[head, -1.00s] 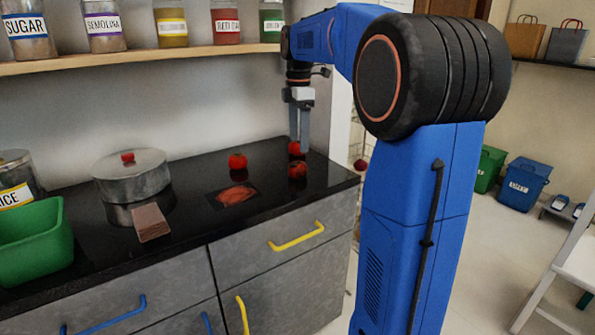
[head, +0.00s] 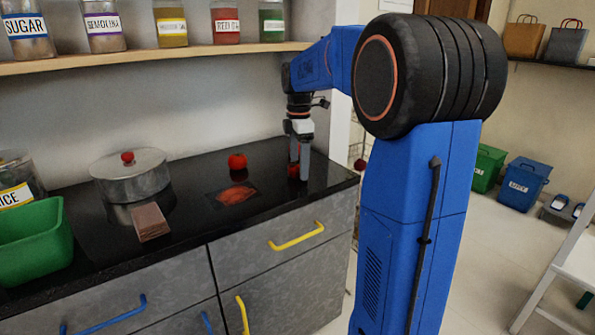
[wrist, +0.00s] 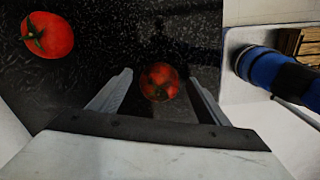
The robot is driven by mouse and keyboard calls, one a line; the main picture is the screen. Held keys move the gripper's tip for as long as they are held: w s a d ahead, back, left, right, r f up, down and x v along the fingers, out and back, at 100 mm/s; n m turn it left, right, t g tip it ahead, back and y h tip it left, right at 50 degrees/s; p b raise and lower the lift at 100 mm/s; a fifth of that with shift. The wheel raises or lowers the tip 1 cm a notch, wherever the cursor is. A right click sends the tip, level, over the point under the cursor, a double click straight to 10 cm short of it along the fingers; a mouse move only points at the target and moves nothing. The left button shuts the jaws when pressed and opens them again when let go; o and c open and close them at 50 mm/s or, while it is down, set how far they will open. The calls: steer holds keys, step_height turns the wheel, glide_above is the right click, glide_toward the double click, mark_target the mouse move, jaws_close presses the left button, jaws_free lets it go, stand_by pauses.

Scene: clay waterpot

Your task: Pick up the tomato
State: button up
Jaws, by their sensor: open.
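A red tomato (wrist: 159,82) shows between my two fingers in the wrist view, with dark gaps on both sides. In the head view this tomato (head: 293,170) is largely hidden by the fingers. My gripper (head: 299,179) is open and points down over the right end of the black counter, its fingertips low beside the tomato. A second red tomato (head: 237,161) stands to the left on the counter, clear of the gripper. It also shows with its green stem at the upper left of the wrist view (wrist: 47,40).
A lidded metal pot (head: 132,178), a brown block (head: 150,222) and a green bin (head: 35,243) are on the counter at left. A shelf (head: 150,58) with jars runs above. The counter's front right is clear.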

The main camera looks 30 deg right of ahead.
steer(key=c, duration=1.2)
steer(key=shift+r, duration=0.15)
step_height(320, 180, up, 10)
steer(key=shift+f, duration=0.1)
